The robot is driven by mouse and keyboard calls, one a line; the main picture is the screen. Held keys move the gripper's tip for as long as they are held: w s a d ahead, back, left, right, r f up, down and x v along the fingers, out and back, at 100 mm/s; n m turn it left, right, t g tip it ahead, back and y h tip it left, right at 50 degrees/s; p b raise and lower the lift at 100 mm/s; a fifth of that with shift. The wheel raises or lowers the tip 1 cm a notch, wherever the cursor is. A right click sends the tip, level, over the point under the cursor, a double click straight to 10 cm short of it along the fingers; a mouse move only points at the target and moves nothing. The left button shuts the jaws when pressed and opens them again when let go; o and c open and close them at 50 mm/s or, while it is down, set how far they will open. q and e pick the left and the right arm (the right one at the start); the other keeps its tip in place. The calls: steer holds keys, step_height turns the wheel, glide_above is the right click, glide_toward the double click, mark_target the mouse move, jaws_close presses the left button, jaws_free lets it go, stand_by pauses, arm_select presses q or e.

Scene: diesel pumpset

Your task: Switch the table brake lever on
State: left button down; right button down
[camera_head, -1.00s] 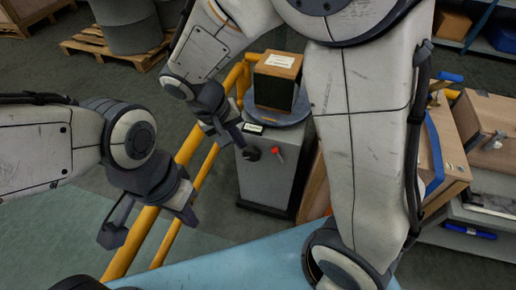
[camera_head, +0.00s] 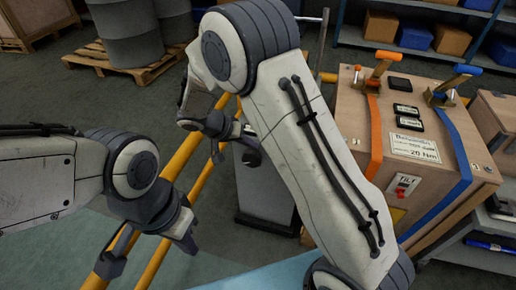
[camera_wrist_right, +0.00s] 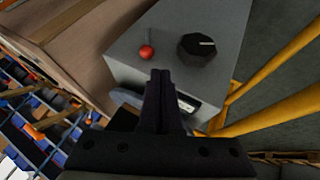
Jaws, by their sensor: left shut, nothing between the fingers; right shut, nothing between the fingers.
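The brake lever, a thin stem with a red ball knob (camera_wrist_right: 146,52), stands on the grey pedestal (camera_wrist_right: 125,45) in the right wrist view. A black round knob (camera_wrist_right: 197,47) with a white mark is beside it. My right gripper (camera_wrist_right: 160,75) is shut and empty; its tips appear just below and right of the red ball in the picture, and contact cannot be told. In the head view my right gripper (camera_head: 243,138) is by the pedestal (camera_head: 262,200), and my right arm hides the lever and turntable. My left gripper (camera_head: 184,241) is shut and empty by the yellow rails.
Yellow rails (camera_head: 180,160) run beside the pedestal. A wooden crate (camera_head: 345,125) with orange and blue straps and levers stands at right. Drums on a pallet (camera_head: 130,62) and shelves (camera_head: 350,38) are behind. Bare floor lies at left.

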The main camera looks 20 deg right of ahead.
steer(key=b+x, duration=0.1)
steer(key=x, duration=0.8)
steer(key=shift+b, duration=0.35)
